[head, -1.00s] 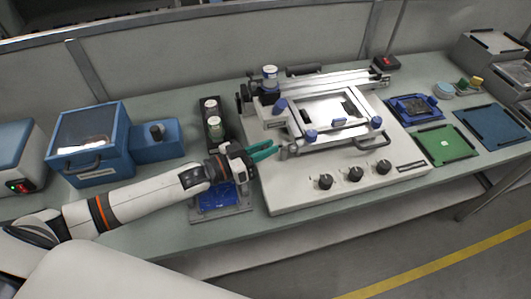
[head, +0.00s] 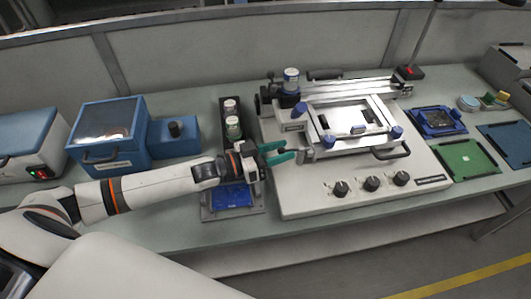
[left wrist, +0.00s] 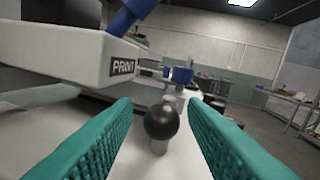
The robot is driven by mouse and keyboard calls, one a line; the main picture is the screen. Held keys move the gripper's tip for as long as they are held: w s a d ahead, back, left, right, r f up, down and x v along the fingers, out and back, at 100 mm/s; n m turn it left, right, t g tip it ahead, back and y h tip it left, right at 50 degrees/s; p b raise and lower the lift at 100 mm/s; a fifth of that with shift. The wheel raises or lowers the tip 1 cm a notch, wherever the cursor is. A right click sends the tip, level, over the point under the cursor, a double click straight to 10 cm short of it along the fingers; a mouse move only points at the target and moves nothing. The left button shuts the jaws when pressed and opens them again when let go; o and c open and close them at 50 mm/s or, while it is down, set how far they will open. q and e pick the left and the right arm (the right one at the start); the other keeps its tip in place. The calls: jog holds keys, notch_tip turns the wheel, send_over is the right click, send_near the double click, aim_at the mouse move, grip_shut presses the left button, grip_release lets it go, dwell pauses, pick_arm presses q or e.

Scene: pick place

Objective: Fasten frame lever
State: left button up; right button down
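The printer (head: 300,198) is a white machine on the bench with a silver frame (head: 318,117) on top, with blue knobs at its corners. My left gripper (head: 286,152) has teal fingers and is at the printer's left front, beside a small grey post (head: 306,156). In the left wrist view the fingers (left wrist: 160,135) are open. A black ball knob (left wrist: 162,119) on a short grey stem shows between them, with clear space on both sides. A block marked PRINT (left wrist: 90,48) is above and left of the knob. My right gripper is not in view.
A blue box with a clear lid (head: 105,128) stands left. Small jars (head: 232,127) stand in a black rack behind my left gripper. A blue pad on a plate (head: 234,196) lies below the gripper. Green (head: 468,161) and blue (head: 508,142) boards lie right of the printer.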

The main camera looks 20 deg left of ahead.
pick_arm(q)
jog(key=b+v, duration=0.1)
jog(key=v, duration=1)
jog(key=shift+s+a, duration=0.15)
jog(key=shift+s, duration=0.05)
